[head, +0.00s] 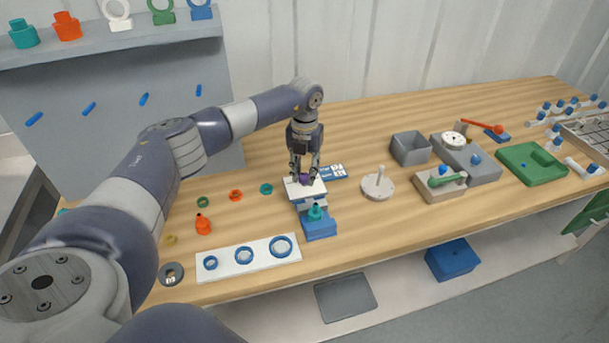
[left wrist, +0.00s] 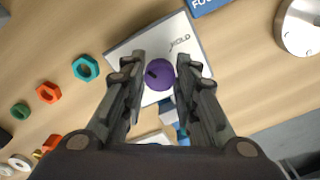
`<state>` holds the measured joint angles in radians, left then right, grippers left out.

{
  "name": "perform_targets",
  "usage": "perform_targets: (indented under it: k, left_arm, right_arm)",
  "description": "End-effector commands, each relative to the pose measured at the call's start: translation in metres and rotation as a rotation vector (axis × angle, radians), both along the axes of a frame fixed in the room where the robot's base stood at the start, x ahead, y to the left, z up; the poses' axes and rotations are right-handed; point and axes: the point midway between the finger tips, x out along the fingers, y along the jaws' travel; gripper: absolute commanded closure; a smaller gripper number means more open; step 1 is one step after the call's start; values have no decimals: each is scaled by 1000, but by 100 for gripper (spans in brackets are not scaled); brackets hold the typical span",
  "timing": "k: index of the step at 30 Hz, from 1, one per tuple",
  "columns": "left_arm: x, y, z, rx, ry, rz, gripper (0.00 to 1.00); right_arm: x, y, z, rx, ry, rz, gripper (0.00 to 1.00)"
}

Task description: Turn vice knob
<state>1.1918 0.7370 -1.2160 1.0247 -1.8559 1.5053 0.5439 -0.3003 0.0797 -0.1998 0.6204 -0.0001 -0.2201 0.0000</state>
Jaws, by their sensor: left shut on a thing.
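A purple knob (head: 305,180) sits on top of a white plate (head: 291,188) with dark lettering. The knob shows clearly in the left wrist view (left wrist: 160,75), round with a dark mark on it. My left gripper (head: 305,174) points straight down, its two fingers closed on the knob from opposite sides. My right gripper is not in view.
Teal, orange and green rings lie to the left, with a white board (head: 220,267) holding blue rings in front. A blue card (head: 333,172) and a round metal stand (head: 378,187) are on the right. A grey bin (head: 410,148) stands farther right. Bare wood lies right of the blue block.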

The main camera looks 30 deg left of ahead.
Motion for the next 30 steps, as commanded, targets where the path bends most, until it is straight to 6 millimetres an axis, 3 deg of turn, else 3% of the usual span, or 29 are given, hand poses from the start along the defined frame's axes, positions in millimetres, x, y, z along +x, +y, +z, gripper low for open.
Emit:
perform_targets:
  k: [30]
  left_arm:
    - [0,-2,-1,0,-2,-965,96]
  right_arm:
    - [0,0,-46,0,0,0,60]
